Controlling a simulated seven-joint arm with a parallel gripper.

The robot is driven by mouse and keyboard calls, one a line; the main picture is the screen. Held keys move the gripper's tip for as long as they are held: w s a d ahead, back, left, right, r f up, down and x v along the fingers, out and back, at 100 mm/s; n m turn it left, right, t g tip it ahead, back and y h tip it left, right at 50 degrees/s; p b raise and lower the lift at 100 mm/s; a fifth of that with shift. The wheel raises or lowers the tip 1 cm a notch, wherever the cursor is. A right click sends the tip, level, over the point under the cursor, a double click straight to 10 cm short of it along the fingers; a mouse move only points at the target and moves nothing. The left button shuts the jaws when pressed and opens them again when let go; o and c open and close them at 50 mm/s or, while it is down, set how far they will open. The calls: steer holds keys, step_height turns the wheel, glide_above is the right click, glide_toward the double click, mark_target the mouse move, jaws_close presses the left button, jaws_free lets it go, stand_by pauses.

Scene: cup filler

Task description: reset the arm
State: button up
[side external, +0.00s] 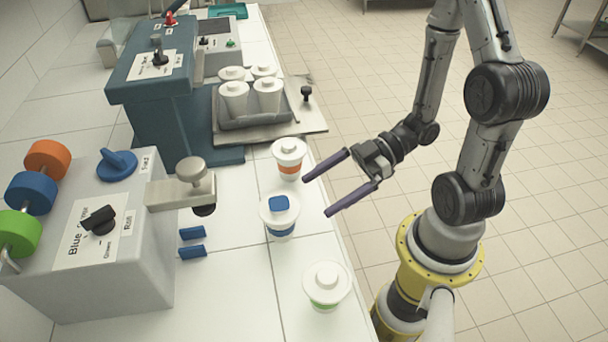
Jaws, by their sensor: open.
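My gripper (316,196) is open and empty, with its two purple fingers spread apart. It hangs at the counter's right edge, pointing left toward the cups. A white cup with an orange band (288,158) stands upright just left of the upper finger. A white cup with a blue band and a blue square on its lid (280,214) stands upright left of the lower finger. A white cup with a green band (326,286) stands nearer the camera, below the gripper in the picture. All three cups have lids. I cannot tell any contact between fingers and cups.
A grey machine (112,240) with orange, blue and green rollers (32,188) fills the left. A teal machine (160,95) stands behind it. A grey tray (256,126) holds several lidded cups. The white counter (230,285) is bare at the front; open floor lies right.

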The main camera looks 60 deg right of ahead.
steer(key=w+d+r+n+t+h, duration=0.25)
steer(key=w+r+h, duration=0.35)
steer(key=w+r, duration=0.4)
steer(key=d+r+m+t+h, duration=0.4)
steer(key=r+m+h, duration=0.1)
steer(key=r, duration=0.3)
steer(key=s+d+r+m+g+h, duration=0.2)
steer(key=s+d+m, duration=0.1)
steer(key=s+m, duration=0.25)
steer(key=s+a+f+m+g, duration=0.1)
steer(key=s+f+m+g, duration=0.1)
steer(key=s, duration=0.3)
steer(key=s+a+f+m+g+y, duration=0.1)
steer(key=s+a+f+g, duration=0.1)
steer(key=s+f+g, duration=0.2)
steer(key=shift+s+a+f+m, duration=0.3)
steer(key=shift+s+m, duration=0.1)
steer(key=shift+s, duration=0.6)
